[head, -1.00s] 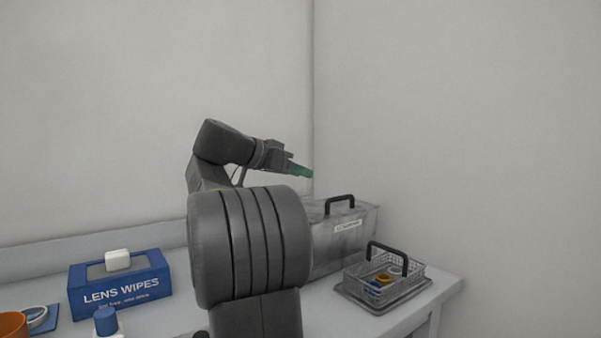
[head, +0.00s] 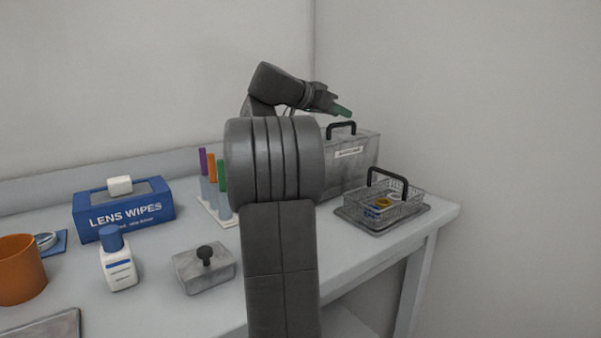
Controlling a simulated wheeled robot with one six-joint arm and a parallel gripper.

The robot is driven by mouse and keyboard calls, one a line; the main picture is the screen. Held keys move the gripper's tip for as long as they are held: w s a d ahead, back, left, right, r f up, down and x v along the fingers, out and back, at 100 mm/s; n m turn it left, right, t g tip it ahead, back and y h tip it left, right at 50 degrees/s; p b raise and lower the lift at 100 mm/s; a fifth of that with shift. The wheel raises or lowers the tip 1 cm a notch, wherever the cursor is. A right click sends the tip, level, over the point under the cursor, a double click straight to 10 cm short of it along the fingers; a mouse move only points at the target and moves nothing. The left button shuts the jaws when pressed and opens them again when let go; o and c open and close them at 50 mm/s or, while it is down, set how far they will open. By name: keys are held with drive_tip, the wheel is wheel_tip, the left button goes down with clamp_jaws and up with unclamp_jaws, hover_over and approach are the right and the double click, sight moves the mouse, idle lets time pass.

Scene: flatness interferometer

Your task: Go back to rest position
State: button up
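My gripper (head: 343,112) is at the end of my raised arm, above the grey metal box with a black handle (head: 347,165). Its green fingertips point right and slightly down, and they are apart from the box. The fingers are small and seen from the side, so I cannot tell whether they are open or shut. I see no object hanging from them. My thick arm links fill the middle of the view and hide part of the bench and of the metal box.
On the bench (head: 345,258) stand a wire basket (head: 405,208) on a tray, a blue lens wipes box (head: 125,213), a white bottle with a blue cap (head: 119,270), a small lidded grey box (head: 204,274), capped tubes (head: 223,190) and an orange cup (head: 18,270). Walls close the corner behind.

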drive_tip(key=shift+w+d+f, duration=0.2)
drive_tip(key=shift+w+d, duration=0.05)
drive_tip(key=shift+d, duration=0.1)
drive_tip(key=shift+a+r+p, duration=0.1)
drive_tip(key=shift+r+p, duration=0.1)
drive_tip(key=shift+p, duration=0.1)
drive_tip(key=shift+f, duration=0.15)
